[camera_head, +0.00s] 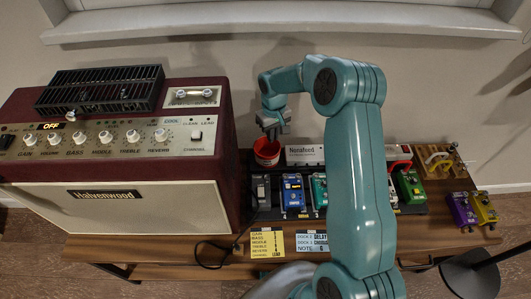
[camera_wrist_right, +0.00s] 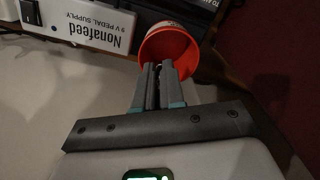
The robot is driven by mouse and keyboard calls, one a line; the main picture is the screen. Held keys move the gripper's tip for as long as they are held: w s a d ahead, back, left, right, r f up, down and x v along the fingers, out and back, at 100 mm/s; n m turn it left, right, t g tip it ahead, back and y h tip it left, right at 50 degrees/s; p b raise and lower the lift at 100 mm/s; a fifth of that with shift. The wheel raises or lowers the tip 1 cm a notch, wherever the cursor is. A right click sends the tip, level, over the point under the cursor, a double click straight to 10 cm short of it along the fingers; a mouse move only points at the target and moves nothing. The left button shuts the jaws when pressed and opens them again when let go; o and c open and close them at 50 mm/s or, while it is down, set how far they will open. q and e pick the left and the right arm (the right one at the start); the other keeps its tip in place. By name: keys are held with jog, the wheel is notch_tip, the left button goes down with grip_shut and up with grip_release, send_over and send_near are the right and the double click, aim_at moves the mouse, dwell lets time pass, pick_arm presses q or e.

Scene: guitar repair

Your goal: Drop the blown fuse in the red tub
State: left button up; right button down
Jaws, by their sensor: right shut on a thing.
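The red tub (camera_head: 267,152) stands at the back of the table, between the amplifier and the white pedal supply. Its round open mouth also shows in the right wrist view (camera_wrist_right: 152,48). My right gripper (camera_head: 273,134) is directly above the tub, pointing down. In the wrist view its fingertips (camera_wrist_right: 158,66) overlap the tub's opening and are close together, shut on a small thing. That thing, apparently the blown fuse, is almost wholly hidden between the fingers. My left gripper is in neither view.
The maroon amplifier (camera_head: 110,195) rises left of the tub, with a black grille and a fuse plate (camera_head: 193,96) on top. The white Nonafeed pedal supply (camera_head: 304,153) is right of the tub. Several pedals, including a blue one (camera_head: 293,194), stand in front. The wall is behind.

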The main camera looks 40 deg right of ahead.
notch_tip(320, 180, down, 3)
jog(key=shift+f+b, duration=0.15)
jog(key=shift+b, duration=0.5)
jog(key=shift+s+f+b, duration=0.1)
jog(key=shift+f+b, duration=0.2)
jog(key=shift+f, duration=0.1)
jog(key=shift+f, duration=0.1)
jog(key=c, duration=1.1)
grip_release()
jog(key=shift+c, duration=0.2)
notch_tip(320, 180, up, 16)
jog(key=p, duration=0.1)
jog(key=shift+r, duration=0.2)
